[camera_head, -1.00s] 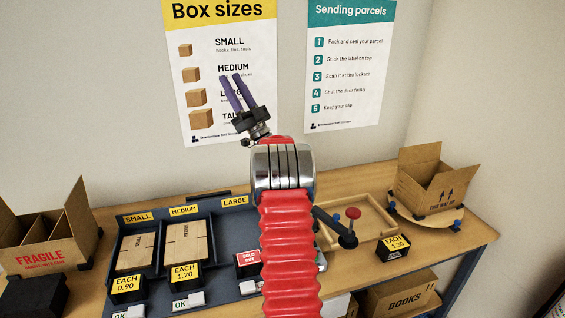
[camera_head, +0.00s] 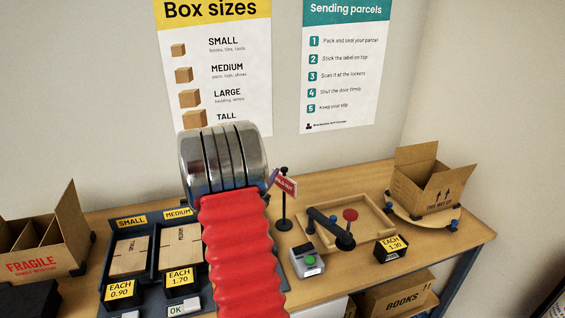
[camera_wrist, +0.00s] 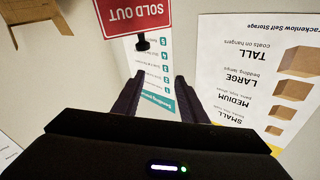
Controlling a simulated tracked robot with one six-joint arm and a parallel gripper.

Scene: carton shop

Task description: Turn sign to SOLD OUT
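A small red sign (camera_head: 286,183) with white SOLD OUT lettering hangs tilted on a black stand (camera_head: 285,220), just right of my arm in the head view. In the wrist view the sign (camera_wrist: 136,14) appears upside down at the top, cut off by the edge, with its lettering facing the camera. My gripper (camera_wrist: 158,78) has its two dark purple fingers apart, with nothing between them. The sign lies beyond the fingertips; I see no contact. In the head view my arm hides most of the gripper; only a purple sliver shows beside the sign.
Right of the stand are a device with a green button (camera_head: 308,262), a wooden tray (camera_head: 365,213) with a black lever, and an open carton (camera_head: 432,186). Flat boxes (camera_head: 128,255) lie in the blue rack at left. Posters hang on the wall behind.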

